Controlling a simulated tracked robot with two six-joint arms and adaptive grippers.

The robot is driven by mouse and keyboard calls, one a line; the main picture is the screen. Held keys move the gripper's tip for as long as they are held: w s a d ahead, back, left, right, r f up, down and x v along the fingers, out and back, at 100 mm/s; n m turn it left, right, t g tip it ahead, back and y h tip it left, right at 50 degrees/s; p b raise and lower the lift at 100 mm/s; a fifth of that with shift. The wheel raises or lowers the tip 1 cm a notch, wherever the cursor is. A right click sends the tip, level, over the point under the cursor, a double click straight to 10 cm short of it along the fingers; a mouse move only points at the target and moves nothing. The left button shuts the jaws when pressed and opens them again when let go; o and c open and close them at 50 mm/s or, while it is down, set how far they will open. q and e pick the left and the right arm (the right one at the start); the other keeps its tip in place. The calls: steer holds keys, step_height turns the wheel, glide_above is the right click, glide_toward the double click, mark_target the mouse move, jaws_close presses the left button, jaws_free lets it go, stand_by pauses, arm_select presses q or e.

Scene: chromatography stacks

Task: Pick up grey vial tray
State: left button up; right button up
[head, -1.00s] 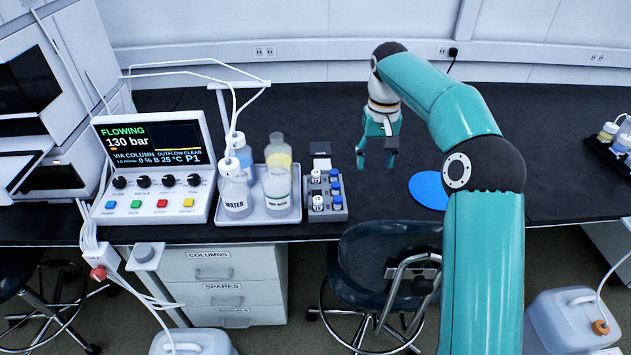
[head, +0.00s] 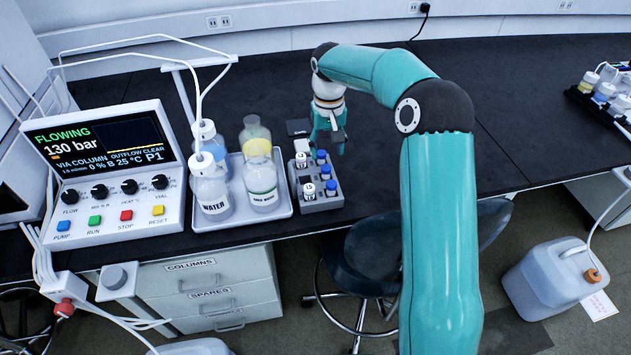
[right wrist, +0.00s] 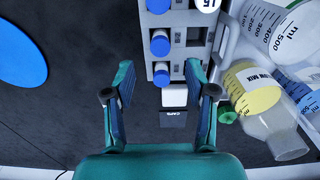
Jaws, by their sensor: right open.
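The grey vial tray (head: 322,206) stands on the dark bench, right of the bottle tray. It holds several vials with blue caps (head: 331,187) and white caps (head: 308,190). My right gripper (head: 330,148) is open and empty, just behind the tray's far end. In the right wrist view, the vial tray (right wrist: 178,72) lies at top centre, beyond the fingertips. My left gripper is not in view.
The bottle tray (head: 228,222) with glass bottles stands close left of the vial tray. A dark square marked CAPS (right wrist: 175,118) lies by the vial tray's end. A blue disc (right wrist: 20,50) lies on the bench. The bench (head: 530,120) to the right is mostly clear.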

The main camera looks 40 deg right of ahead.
mark_target(326, 167)
steer(key=shift+f+p, duration=0.35)
steer(key=shift+f, duration=3.65)
steer(key=shift+c, duration=0.4)
jaws_close()
